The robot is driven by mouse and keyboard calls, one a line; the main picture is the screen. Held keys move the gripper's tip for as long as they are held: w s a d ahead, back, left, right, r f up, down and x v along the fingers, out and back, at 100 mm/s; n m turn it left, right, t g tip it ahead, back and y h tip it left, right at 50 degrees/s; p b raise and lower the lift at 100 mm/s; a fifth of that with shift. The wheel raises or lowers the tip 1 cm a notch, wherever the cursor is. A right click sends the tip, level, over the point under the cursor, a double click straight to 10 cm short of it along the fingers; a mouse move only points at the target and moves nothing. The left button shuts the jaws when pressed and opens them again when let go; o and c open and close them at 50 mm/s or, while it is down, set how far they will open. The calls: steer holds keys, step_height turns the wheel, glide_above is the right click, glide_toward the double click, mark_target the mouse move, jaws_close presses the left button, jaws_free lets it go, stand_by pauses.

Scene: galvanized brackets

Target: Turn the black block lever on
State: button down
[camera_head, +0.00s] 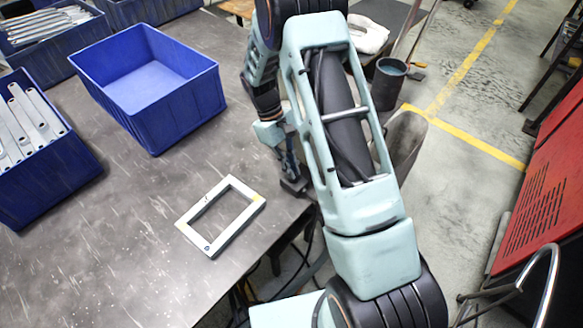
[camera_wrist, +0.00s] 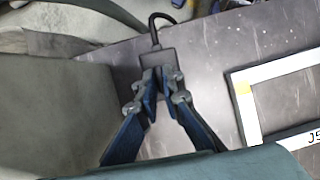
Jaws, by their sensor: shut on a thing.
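The black block (camera_wrist: 157,58) sits at the table's edge, with a black cable looping from its far side in the wrist view. It also shows in the head view as a small dark block (camera_head: 294,187) under my gripper (camera_head: 286,165). In the wrist view the fingertips of my gripper (camera_wrist: 161,82) are close together at the near side of the block, shut on its lever. The lever is mostly hidden between the fingertips, so its position cannot be told.
A pale rectangular frame (camera_head: 190,232) lies flat on the grey table (camera_head: 110,245), left of the block. An empty blue bin (camera_head: 190,110) stands behind it. A blue bin (camera_head: 60,178) with metal brackets is at the left. A dark cup (camera_head: 388,88) stands beyond my arm.

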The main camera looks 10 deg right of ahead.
steer(key=c, duration=2.1)
jaws_free()
steer(key=shift+r, duration=0.15)
steer(key=v, duration=1.1)
steer(key=shift+w+a+r, duration=0.1)
steer(key=shift+w+r, duration=0.05)
steer(key=shift+r, duration=0.2)
